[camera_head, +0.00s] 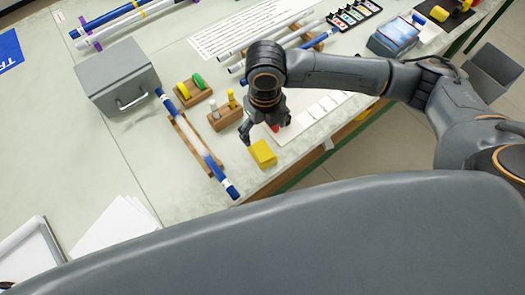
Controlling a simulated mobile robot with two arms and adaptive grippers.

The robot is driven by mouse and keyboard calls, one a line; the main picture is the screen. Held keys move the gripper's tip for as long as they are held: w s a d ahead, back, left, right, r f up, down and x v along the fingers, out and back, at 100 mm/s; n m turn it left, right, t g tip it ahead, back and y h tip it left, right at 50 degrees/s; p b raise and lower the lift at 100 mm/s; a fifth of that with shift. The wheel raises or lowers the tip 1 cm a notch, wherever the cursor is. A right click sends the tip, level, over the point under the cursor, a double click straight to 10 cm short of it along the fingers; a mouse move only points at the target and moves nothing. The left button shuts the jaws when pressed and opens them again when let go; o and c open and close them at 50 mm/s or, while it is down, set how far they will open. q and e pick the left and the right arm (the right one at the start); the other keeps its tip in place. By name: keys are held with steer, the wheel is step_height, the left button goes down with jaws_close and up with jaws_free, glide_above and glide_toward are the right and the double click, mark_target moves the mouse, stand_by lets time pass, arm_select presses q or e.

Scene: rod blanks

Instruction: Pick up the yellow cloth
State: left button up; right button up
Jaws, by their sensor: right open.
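The yellow cloth (262,154) is a small folded yellow block near the table's front edge, in the middle of the head view. My right gripper (265,127) points down just behind the cloth in the picture, its fingers spread apart. Nothing shows held in it, and it appears apart from the cloth, though the height gap is hard to judge. A small red thing (275,128) shows by its right finger, partly hidden. My left gripper is not in view.
Left of the cloth, a blue-and-white rod (209,161) lies on a wooden holder. Wooden blocks with pegs (225,115) stand behind it. A grey box with a handle (117,77) stands further left. White papers (115,228) lie at the lower left.

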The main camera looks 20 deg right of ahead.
steer(key=p, duration=0.1)
glide_above(265, 155)
steer(key=f, duration=0.8)
steer(key=shift+w, duration=0.35)
steer(key=f, duration=0.1)
steer(key=f+p, duration=0.1)
steer(key=f, duration=0.2)
steer(key=shift+s+f+p, duration=0.3)
steer(key=shift+p, duration=0.1)
steer(key=shift+f, duration=0.5)
steer(key=c, duration=1.2)
